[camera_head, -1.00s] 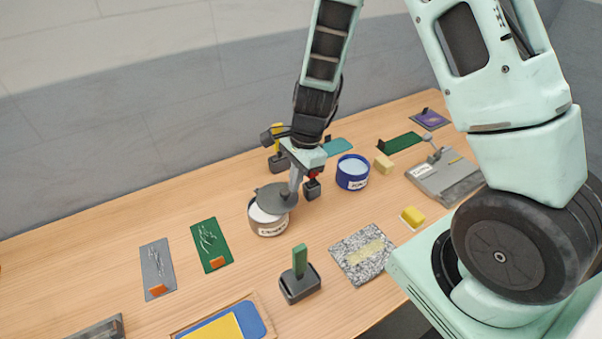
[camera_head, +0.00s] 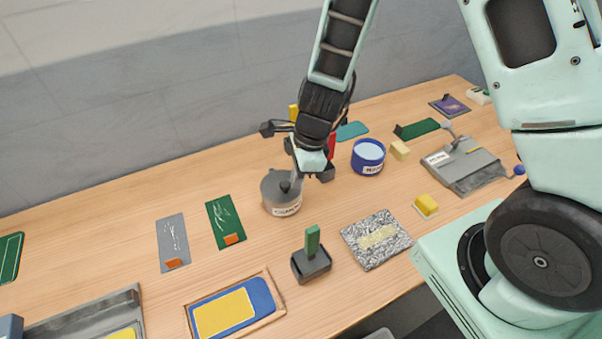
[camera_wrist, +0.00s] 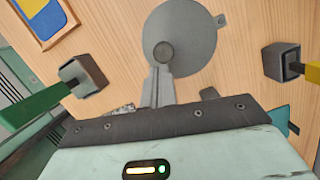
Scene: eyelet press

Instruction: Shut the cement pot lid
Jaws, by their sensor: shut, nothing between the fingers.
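The cement pot (camera_head: 283,208) is a light grey tub with a printed label, standing on the wooden table left of the middle in the head view. Its grey lid (camera_head: 270,187) lies flat over the top, and no white inside shows. In the wrist view the lid (camera_wrist: 190,42) is a grey disc with a round knob (camera_wrist: 163,52) and a small tab at its edge. My gripper (camera_head: 292,184) is shut and empty, its tips right at the knob. The wrist view also shows the gripper (camera_wrist: 160,72) at the knob; whether they touch I cannot tell.
A blue pot (camera_head: 368,157) stands right of the cement pot. A grey holder with a green handle (camera_head: 312,245) stands in front, beside a speckled slab (camera_head: 377,238). Grey and green cards (camera_head: 225,222) lie to the left.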

